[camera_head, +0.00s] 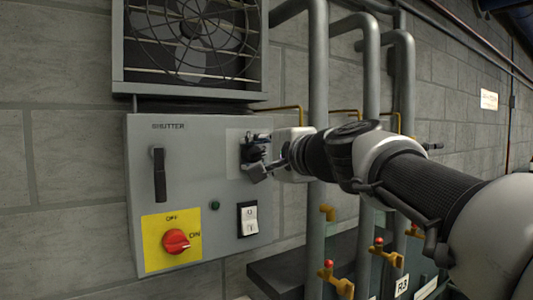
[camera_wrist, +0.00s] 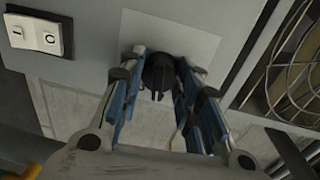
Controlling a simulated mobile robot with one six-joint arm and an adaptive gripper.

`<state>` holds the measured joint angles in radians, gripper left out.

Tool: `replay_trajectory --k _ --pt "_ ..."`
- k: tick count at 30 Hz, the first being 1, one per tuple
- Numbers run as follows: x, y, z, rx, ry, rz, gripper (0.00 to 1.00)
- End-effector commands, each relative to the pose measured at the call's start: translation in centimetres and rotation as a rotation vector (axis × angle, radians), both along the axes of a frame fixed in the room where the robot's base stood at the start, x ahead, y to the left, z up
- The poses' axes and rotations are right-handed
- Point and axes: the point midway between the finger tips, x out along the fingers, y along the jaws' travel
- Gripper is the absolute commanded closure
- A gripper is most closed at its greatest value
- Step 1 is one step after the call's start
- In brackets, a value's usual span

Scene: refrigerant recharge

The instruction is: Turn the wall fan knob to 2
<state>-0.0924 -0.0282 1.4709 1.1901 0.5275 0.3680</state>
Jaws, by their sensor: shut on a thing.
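The fan knob (camera_wrist: 158,74) is a small dark round knob on a pale square plate of the grey control panel (camera_head: 160,220). In the wrist view my gripper (camera_wrist: 160,68) has one blue-padded finger on each side of the knob and is shut on it. In the head view my gripper (camera_head: 256,160) is at the upper right of the panel and covers most of the knob. The number the knob points to cannot be read. The wall fan (camera_head: 195,40) in its square frame is above the panel.
The panel also carries a dark shutter lever (camera_head: 159,174), a red rotary switch (camera_head: 176,241) on a yellow plate, a green button (camera_head: 214,206) and a white rocker switch (camera_head: 248,218). Grey vertical pipes (camera_head: 318,90) and yellow valves (camera_head: 335,280) stand close on the right.

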Motion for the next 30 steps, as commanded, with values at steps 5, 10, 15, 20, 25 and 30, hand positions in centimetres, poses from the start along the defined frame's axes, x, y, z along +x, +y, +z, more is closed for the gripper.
replay_trajectory --k 5,10,15,20,25,30 --pt "0.02 -0.03 0.01 0.008 0.005 -0.001 0.93" --pt "0.02 -0.02 0.01 0.008 0.005 -0.001 0.93" --pt "0.01 -0.03 0.01 0.007 0.004 -0.001 0.64" --pt "0.01 -0.01 0.01 0.007 0.004 -0.001 0.54" --pt "0.00 0.00 0.01 0.007 0.004 -0.001 0.48" --pt "0.00 0.00 0.01 0.007 0.004 0.000 0.48"
